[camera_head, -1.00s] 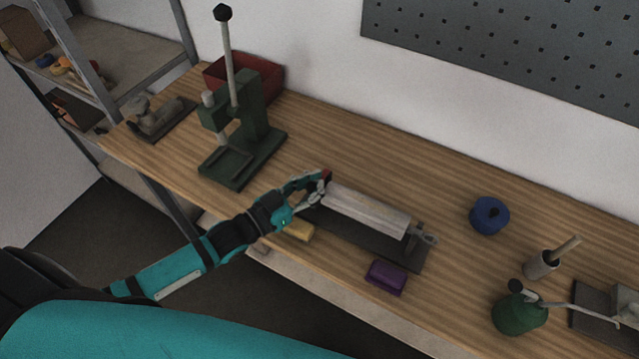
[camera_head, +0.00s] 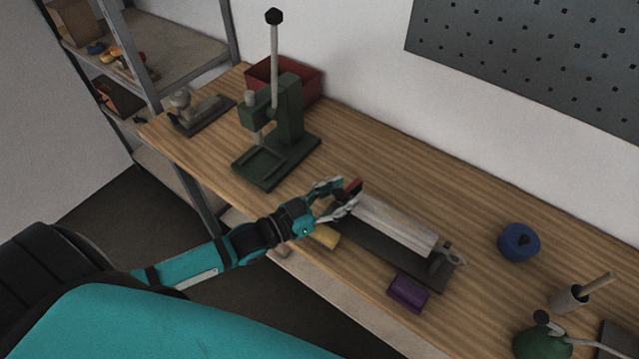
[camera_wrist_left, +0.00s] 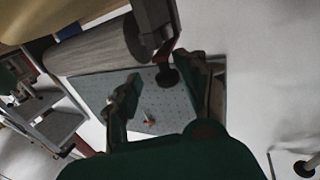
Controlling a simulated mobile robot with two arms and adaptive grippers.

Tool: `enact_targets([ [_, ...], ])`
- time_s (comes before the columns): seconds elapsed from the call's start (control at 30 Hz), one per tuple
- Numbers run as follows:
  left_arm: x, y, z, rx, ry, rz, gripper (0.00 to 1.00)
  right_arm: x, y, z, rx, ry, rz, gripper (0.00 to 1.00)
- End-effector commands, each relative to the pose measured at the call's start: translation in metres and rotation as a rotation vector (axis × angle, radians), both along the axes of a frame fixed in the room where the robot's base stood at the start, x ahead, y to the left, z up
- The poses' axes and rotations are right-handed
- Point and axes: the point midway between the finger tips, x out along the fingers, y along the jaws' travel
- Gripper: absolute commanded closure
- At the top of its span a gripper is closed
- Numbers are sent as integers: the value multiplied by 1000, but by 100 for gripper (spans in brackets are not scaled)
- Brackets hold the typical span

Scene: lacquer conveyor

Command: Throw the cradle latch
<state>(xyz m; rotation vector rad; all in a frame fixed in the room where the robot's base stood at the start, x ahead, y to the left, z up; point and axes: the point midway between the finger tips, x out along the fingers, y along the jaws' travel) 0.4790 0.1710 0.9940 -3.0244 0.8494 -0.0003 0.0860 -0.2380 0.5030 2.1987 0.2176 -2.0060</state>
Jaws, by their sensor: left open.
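The cradle (camera_head: 385,255) is a dark base on the wooden bench, with a pale grey cylinder (camera_head: 395,222) lying along it. A small red part (camera_head: 353,187), which looks like the latch, shows at the cylinder's left end. My left gripper (camera_head: 341,196) is open at that end, close beside the red part; contact cannot be told. In the left wrist view, the open fingers (camera_wrist_left: 160,78) are spread below the cylinder's end (camera_wrist_left: 95,52). A dark bracket with a red edge and a round dark knob (camera_wrist_left: 168,78) show near the right finger. My right gripper is not in view.
A purple block (camera_head: 408,293) and a yellow block (camera_head: 325,237) lie near the bench's front edge. A green press (camera_head: 288,110) stands to the left, a red bin (camera_head: 312,80) behind it. A blue round object (camera_head: 519,242) sits to the right. Bench behind the cradle is clear.

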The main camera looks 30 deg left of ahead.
Motion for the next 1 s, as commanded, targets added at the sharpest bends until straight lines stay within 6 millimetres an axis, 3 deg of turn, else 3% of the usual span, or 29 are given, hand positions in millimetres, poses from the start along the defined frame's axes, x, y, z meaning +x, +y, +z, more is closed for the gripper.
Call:
enact_targets([
  [0.5, -83, 49, -2, 3, 6, -1, 56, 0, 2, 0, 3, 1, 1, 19],
  [0.7, -97, 58, -1, 2, 3, 1, 56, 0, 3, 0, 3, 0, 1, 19],
  [1.0, -99, 60, 0, 1, 0, 0, 56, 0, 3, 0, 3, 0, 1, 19],
])
